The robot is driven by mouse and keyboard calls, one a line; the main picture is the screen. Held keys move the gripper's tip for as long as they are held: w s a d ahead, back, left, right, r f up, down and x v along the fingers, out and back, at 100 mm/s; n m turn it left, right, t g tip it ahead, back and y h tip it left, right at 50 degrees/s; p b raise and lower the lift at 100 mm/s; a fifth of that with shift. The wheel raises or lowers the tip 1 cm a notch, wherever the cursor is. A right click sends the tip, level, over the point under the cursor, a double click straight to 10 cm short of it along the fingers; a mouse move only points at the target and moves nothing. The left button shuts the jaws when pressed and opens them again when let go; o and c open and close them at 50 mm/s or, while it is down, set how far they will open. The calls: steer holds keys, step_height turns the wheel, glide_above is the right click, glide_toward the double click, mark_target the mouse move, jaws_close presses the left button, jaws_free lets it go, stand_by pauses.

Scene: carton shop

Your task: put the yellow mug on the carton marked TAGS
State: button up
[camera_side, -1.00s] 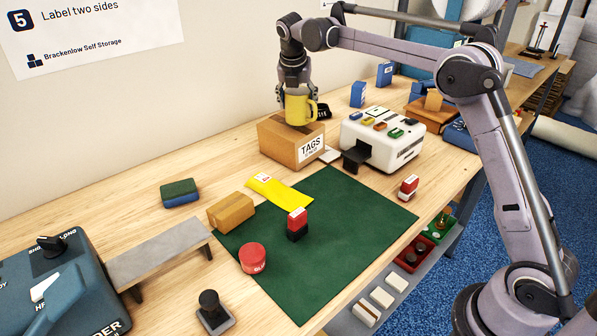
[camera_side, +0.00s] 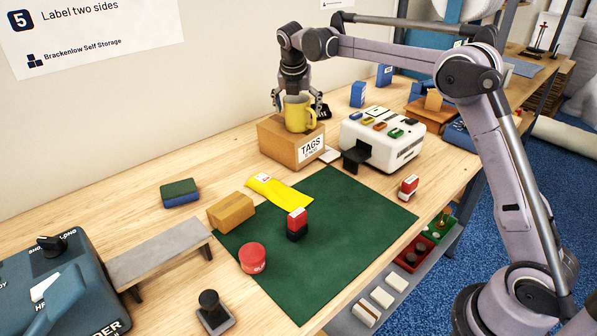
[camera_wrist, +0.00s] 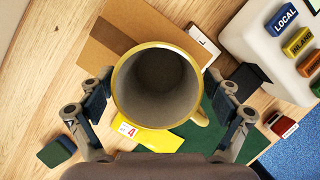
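The yellow mug (camera_side: 298,114) stands upright on top of the brown carton marked TAGS (camera_side: 291,147). In the wrist view I look down into the open mouth of the mug (camera_wrist: 157,84), with its handle to the lower right and the carton (camera_wrist: 137,28) below it. My gripper (camera_side: 299,105) is open around the upper part of the mug. In the wrist view its two fingers (camera_wrist: 158,104) stand apart on either side of the mug, with gaps between pads and mug.
A white machine (camera_side: 383,138) with coloured label blocks stands right of the carton. In front lie a yellow packet (camera_side: 279,191), a small brown box (camera_side: 231,211) and a green mat (camera_side: 335,225) with a red-and-black stamp (camera_side: 297,223). The wall is behind.

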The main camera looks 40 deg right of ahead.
steer(key=shift+r, duration=0.6)
steer(key=v, duration=1.2)
steer(key=s+a+m+t+y, duration=0.1)
steer(key=s+a+m, duration=0.1)
steer(key=s+m, duration=0.55)
steer(key=s+a+f+m+t+y, duration=0.1)
steer(key=s+a+f+m, duration=0.1)
steer(key=s+f+m, duration=0.6)
steer(key=s+a+f+m+t+y, duration=0.1)
steer(key=s+a+f+m+t, duration=0.1)
steer(key=s+f+m, duration=0.6)
steer(key=s+m, duration=0.2)
steer(key=s, duration=0.5)
steer(key=shift+s+a+y, duration=0.15)
steer(key=shift+s+y, duration=0.05)
steer(key=shift+y, duration=0.1)
